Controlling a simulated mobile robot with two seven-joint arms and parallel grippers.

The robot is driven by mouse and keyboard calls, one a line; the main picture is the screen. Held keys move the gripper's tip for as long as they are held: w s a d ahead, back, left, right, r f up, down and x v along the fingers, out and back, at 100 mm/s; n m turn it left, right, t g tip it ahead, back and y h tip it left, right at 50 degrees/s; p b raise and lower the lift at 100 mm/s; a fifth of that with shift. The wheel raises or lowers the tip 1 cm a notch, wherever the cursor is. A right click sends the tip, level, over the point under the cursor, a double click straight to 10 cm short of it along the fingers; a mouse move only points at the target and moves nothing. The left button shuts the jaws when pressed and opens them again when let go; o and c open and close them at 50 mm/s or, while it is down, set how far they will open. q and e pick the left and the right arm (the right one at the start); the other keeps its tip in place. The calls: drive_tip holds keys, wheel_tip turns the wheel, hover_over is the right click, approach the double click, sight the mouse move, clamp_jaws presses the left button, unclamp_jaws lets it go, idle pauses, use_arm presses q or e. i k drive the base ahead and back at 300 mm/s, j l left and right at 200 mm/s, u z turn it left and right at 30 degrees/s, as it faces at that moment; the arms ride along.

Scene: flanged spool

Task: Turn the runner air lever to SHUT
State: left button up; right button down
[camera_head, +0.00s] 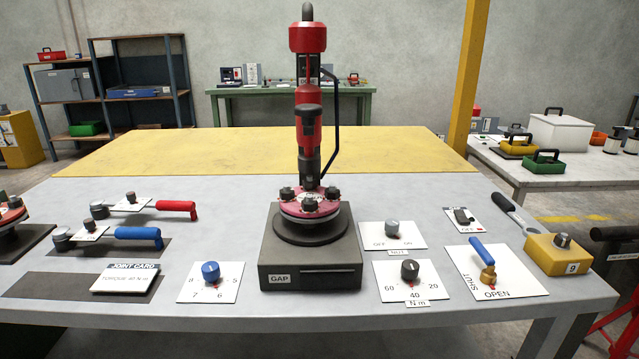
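The runner air lever (481,251) has a blue handle on a brass valve body (488,276). It stands on a white plate (520,270) near the right front of the table. The plate reads SHUT along its left side and OPEN along its front edge. The handle slants up and back to the left from the brass body. A small red mark shows at the foot of the body, on the side near OPEN. Neither of my grippers is in view, and nothing touches the lever.
A yellow box (556,256) marked 9 stands right of the lever plate. Dial plates (410,281) lie to its left, a small switch plate (466,219) behind.

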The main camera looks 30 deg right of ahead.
sight(489, 277)
drive_tip(key=z, duration=1.8)
